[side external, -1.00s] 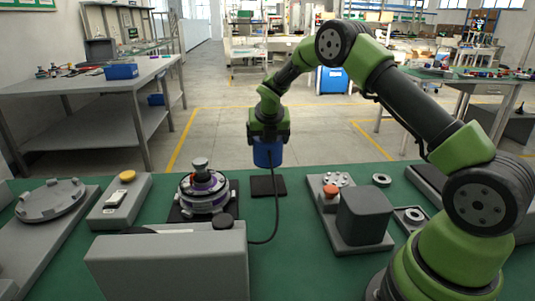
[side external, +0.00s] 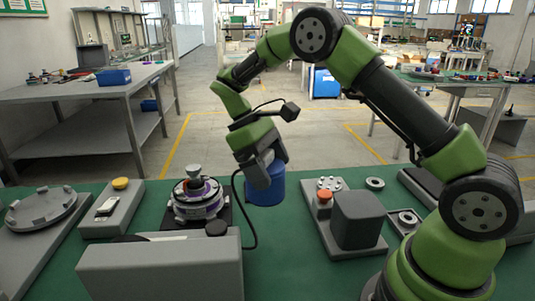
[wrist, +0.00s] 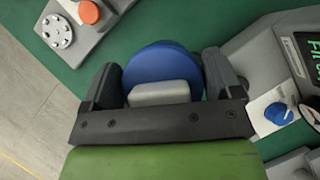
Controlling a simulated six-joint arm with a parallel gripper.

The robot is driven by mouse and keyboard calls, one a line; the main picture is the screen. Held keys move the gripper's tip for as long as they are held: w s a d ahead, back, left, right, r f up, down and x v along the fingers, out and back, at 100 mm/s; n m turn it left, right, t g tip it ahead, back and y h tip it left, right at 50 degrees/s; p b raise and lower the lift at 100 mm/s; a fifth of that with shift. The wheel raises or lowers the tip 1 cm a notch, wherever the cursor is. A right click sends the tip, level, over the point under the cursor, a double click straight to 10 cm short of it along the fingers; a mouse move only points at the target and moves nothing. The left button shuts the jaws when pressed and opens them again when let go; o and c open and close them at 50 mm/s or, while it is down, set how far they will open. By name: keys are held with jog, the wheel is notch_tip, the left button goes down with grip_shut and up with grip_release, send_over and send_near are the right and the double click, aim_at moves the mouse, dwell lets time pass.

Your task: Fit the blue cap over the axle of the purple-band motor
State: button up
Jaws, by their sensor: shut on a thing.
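The blue cap (side external: 265,187) is in my gripper (side external: 262,172), held to the right of the motor and tilted. In the wrist view the cap (wrist: 163,62) sits between the two dark fingers of my gripper (wrist: 163,82), which are shut on it. The purple-band motor (side external: 199,207) stands on a dark square base left of the cap, with a grey piece (side external: 194,171) on its top. The cap and the motor are apart. The motor does not show in the wrist view. The underside of the cap is hidden.
A grey box (side external: 160,268) stands in front of the motor, and a black cable loops beside it. A grey station with a red-orange button (side external: 324,195) and a dark block (side external: 358,219) is at right. A yellow-button box (side external: 111,207) is at left.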

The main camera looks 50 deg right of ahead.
jog(key=m+y, duration=0.1)
jog(key=m, duration=0.1)
jog(key=a+m+y, duration=0.1)
jog(key=m, duration=0.1)
jog(key=w+a+m+y, duration=0.1)
jog(key=m, duration=0.1)
jog(key=shift+a+r, duration=0.2)
jog(key=shift+r, duration=0.1)
jog(key=w+a+m+t+y, duration=0.1)
jog(key=w+m+t+y, duration=0.3)
jog(key=m, duration=0.4)
notch_tip(320, 180, up, 4)
jog(key=m+t+h, duration=0.4)
jog(key=m+t, duration=0.4)
jog(key=m, duration=1.4)
send_over(189, 166)
jog(key=shift+s+d+f, duration=0.1)
jog(key=shift+f, duration=0.9)
jog(key=shift+f, duration=0.1)
jog(key=shift+f, duration=1.25)
jog(key=shift+f, duration=0.15)
jog(key=shift+f, duration=1.1)
